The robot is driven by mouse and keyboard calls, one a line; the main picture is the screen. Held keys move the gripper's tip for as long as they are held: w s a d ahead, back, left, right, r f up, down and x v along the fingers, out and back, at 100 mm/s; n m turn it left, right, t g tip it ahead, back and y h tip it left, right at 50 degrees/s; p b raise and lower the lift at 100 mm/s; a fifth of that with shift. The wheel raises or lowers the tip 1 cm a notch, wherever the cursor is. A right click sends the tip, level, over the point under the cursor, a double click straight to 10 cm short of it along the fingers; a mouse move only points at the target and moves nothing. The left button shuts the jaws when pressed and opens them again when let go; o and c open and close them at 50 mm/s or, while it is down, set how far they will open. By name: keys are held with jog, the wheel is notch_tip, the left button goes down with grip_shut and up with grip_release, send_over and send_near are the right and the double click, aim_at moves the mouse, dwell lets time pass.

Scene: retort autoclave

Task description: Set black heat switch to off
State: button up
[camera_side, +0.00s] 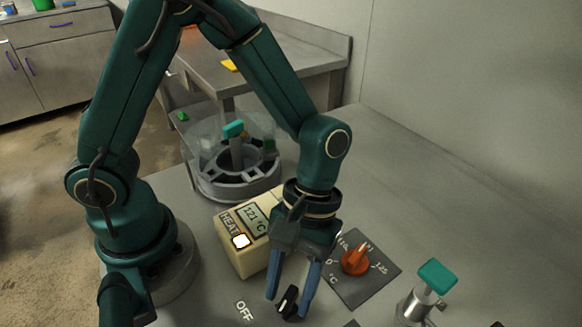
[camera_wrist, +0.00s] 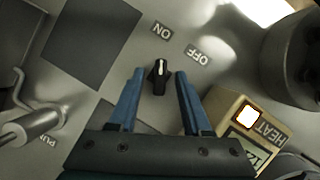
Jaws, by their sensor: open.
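The black heat switch (camera_wrist: 158,79) is a small knob with a white mark. In the wrist view its narrow end points up towards the ON label (camera_wrist: 162,31), with the OFF label (camera_wrist: 198,55) up and to the right. It also shows low in the side view (camera_side: 289,301), near the OFF label (camera_side: 243,310); ON is not visible there. My gripper (camera_side: 287,305) is open, fingers pointing down on either side of the switch. In the wrist view the switch sits between the blue fingertips (camera_wrist: 160,72), with gaps showing on both sides.
A cream box (camera_side: 241,262) with a 121 °C display and lit HEAT lamp (camera_side: 242,241) stands left of my gripper. An orange dial (camera_side: 356,259) on a dark plate lies close right. A teal-handled valve (camera_side: 437,277) stands farther right. A round basket (camera_side: 236,178) is behind.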

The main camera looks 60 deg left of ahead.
jog(key=shift+c, duration=0.3)
grip_shut()
jog(key=shift+m, duration=0.4)
jog(key=m+y, duration=0.1)
jog(key=m, duration=0.1)
jog(key=m+y, duration=0.1)
jog(key=m, duration=0.1)
jog(key=shift+d+m+g, duration=0.15)
jog(key=shift+m+g, duration=0.15)
jog(key=m+y, duration=0.1)
jog(key=m, duration=0.1)
jog(key=m+y, duration=0.1)
jog(key=m, duration=0.2)
jog(key=shift+d+r+m, duration=0.1)
jog(key=shift+d+m, duration=0.05)
jog(key=shift+m, duration=0.15)
jog(key=shift+o, duration=0.3)
grip_release()
jog(key=shift+t, duration=0.4)
